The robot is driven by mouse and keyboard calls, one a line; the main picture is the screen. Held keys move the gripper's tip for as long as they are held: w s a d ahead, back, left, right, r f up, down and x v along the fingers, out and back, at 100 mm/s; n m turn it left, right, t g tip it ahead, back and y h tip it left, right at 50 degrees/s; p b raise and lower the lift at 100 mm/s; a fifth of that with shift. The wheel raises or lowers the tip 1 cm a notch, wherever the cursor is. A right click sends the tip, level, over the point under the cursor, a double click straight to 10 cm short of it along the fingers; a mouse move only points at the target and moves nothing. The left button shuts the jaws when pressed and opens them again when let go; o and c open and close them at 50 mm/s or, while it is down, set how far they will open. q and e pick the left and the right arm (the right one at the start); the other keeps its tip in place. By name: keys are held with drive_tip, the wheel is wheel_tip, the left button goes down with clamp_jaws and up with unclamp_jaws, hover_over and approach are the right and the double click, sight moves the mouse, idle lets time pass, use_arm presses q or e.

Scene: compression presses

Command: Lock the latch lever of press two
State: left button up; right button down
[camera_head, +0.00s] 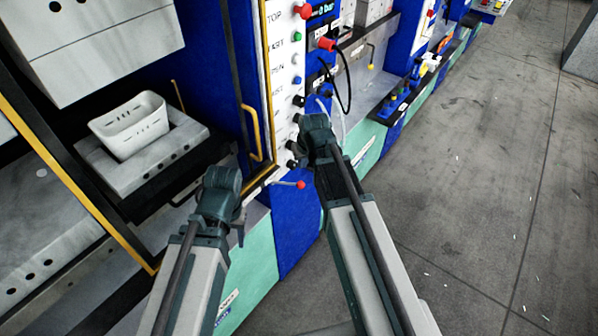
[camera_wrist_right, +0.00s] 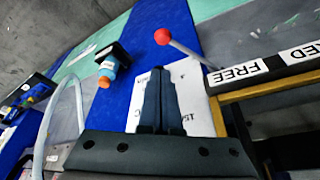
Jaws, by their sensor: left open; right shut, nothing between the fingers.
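The latch lever is a thin metal rod with a red ball knob (camera_head: 300,184), low on the press's front edge. In the right wrist view its red knob (camera_wrist_right: 162,36) lies just beyond my fingertips, and its rod slants to the front rail beside a FREE label (camera_wrist_right: 240,73). A second label there ends in "ED", partly cut off. My right gripper (camera_head: 297,155) is shut and empty, above and apart from the knob; its closed fingers (camera_wrist_right: 158,75) show in the wrist view. My left gripper (camera_head: 240,230) is left of the lever, apart from it; its fingers are mostly hidden.
A white basket (camera_head: 131,124) sits on the press's lower plate (camera_head: 188,136) at left. A yellow handle (camera_head: 254,134) and a button panel (camera_head: 284,60) stand beside the lever. A hose and a fitting with an orange tip (camera_wrist_right: 104,81) are nearby. Open floor (camera_head: 480,190) lies right.

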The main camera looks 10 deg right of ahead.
drive_tip(key=shift+f, duration=0.15)
drive_tip(key=b+x, duration=0.9)
drive_tip(key=shift+w+f, duration=0.15)
drive_tip(key=shift+f, duration=0.2)
drive_tip(key=shift+a, duration=0.1)
